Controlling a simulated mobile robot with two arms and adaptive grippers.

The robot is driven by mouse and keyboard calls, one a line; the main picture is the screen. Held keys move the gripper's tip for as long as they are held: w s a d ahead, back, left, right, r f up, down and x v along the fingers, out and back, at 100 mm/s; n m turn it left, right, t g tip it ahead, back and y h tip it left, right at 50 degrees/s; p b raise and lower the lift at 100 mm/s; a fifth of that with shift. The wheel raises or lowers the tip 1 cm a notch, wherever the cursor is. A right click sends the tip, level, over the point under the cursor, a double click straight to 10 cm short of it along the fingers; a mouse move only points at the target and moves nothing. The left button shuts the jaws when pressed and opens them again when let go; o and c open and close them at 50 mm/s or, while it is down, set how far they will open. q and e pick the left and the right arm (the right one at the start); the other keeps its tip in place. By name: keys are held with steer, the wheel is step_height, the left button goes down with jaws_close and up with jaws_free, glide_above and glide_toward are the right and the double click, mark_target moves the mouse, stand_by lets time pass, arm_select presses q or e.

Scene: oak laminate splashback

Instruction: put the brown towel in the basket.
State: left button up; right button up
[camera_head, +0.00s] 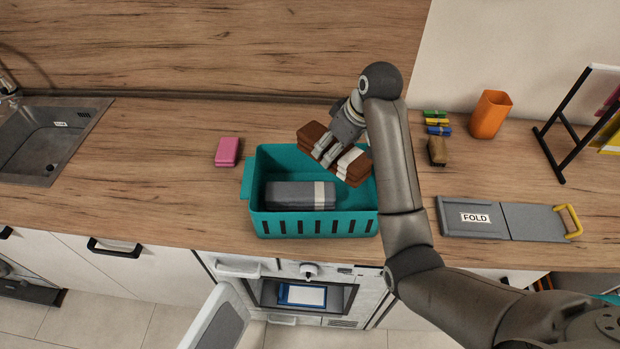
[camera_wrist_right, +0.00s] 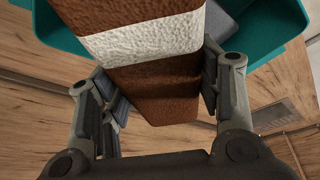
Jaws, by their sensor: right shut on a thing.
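The brown towel (camera_head: 352,164) is folded, with a white stripe, and is held above the right back part of the teal basket (camera_head: 262,223). My right gripper (camera_head: 330,154) is shut on it near its middle. In the right wrist view the brown towel (camera_wrist_right: 155,84) sits between both fingers of the gripper (camera_wrist_right: 160,100), with the teal basket (camera_wrist_right: 262,38) behind it. A folded grey towel (camera_head: 290,195) with a light stripe lies in the basket. The towel hides part of the basket's back rim. My left gripper is not in view.
A pink sponge (camera_head: 227,152) lies left of the basket. Several coloured sponges (camera_head: 437,122), a brown item (camera_head: 437,151) and an orange cup (camera_head: 490,115) stand at the right back. A grey FOLD board (camera_head: 535,222) lies at right. A sink (camera_head: 50,140) is at left.

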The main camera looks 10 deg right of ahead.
mark_target(335, 162)
steer(key=shift+w+f, duration=0.1)
steer(key=shift+w, duration=0.05)
steer(key=s+f+p, duration=0.1)
steer(key=s+f, duration=0.1)
steer(key=f, duration=0.1)
steer(key=shift+f+p, duration=0.15)
steer(key=shift+p, duration=0.25)
steer(key=f, duration=0.2)
steer(key=w+f+p, duration=0.1)
steer(key=f, duration=0.2)
steer(key=shift+f, duration=0.3)
steer(key=shift+s, duration=0.15)
steer(key=shift+f, duration=0.55)
steer(key=o, duration=1.2)
steer(key=shift+c, duration=0.2)
